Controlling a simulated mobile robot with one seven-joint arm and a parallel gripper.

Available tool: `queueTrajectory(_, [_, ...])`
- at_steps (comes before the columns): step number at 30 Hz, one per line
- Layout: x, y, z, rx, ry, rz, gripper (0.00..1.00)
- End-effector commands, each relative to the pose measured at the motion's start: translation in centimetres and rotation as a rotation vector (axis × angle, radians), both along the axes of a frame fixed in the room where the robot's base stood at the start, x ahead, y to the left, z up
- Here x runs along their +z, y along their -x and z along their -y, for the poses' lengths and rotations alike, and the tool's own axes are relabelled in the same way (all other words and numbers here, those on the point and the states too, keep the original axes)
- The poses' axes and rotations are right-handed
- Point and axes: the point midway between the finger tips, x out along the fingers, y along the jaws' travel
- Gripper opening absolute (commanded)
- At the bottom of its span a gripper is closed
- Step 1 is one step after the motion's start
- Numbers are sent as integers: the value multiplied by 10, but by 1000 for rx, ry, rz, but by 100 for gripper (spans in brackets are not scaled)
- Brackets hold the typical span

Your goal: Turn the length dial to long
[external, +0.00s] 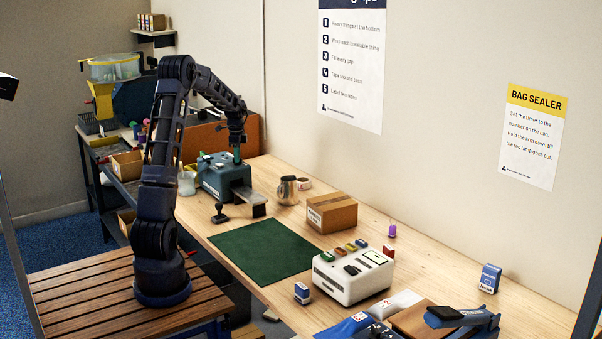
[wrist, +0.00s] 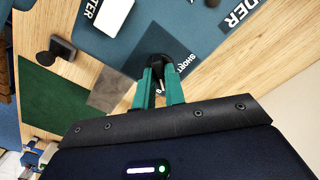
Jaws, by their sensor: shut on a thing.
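The length dial (wrist: 156,63) is a dark round knob on top of the blue-grey machine (external: 224,181). The word SHORT is printed beside it on the right in the wrist view; no LONG mark can be read there. My gripper (wrist: 159,80) has green fingers and points down at the machine top, shut on the dial. A small pale mark shows between the fingers. The dial's exact setting is hard to tell, as the fingers cover part of it. In the external view my gripper (external: 237,155) is over the machine's top, and the dial is too small to make out.
A grey plate (external: 252,200) juts from the machine's front. A dark hand stamp (external: 219,214), a metal jug (external: 288,190) and a carton (external: 332,212) stand nearby. The green mat (external: 262,250) is bare. A white console (external: 352,275) stands further right.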

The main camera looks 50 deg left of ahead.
Motion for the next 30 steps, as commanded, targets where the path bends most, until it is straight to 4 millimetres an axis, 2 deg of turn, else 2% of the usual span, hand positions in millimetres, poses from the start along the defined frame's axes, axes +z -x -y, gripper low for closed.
queueTrajectory(3, [1, -1, 0, 0, -2, 3, 0])
queueTrajectory(4, [1, -1, 0, 0, -2, 3, 14])
queueTrajectory(7, [1, -1, 0, 0, -1, 2, 33])
queueTrajectory(16, [1, 0, 0, 1, -1, 1, 34])
queueTrajectory(20, [10, -1, 0, 1, -2, 1, 34])
queueTrajectory(30, [68, -1, 0, 0, -3, 3, 34])
